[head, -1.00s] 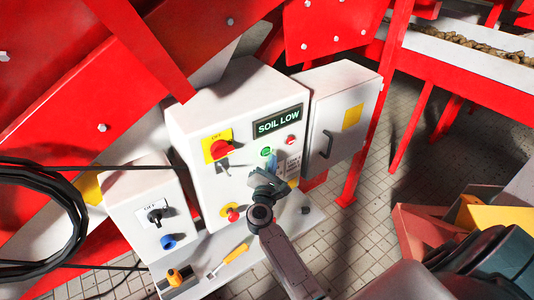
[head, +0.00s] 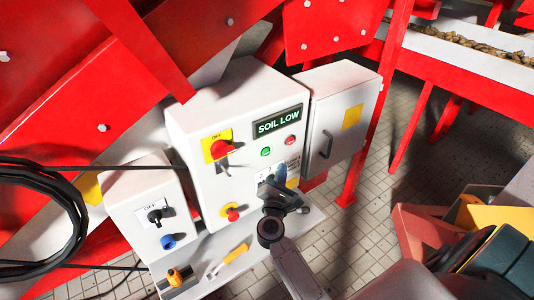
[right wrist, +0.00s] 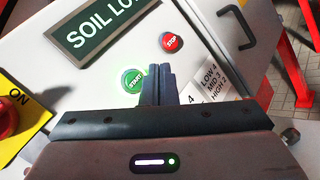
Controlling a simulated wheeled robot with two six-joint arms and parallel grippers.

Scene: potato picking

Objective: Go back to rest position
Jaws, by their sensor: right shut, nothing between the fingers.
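My right gripper (head: 268,186) is shut and empty, in front of the lower right of the white control box (head: 207,110). In the right wrist view its closed fingers (right wrist: 166,82) point at the panel, just right of the green START button (right wrist: 132,80). The head view shows the green button (head: 265,152) clear of the gripper, with the red STOP button (head: 291,141) to its upper right. Above them is a display (head: 278,121) reading SOIL LOW. The gripper hides part of the panel below the buttons. My left gripper is not in view.
A grey cabinet (head: 340,105) with a handle stands right of the box. A smaller switch box (head: 145,205) and a black cable coil (head: 45,215) are at the left. A yellow-handled tool (head: 236,254) lies on the ledge below. Open tiled floor (head: 360,235) lies to the right.

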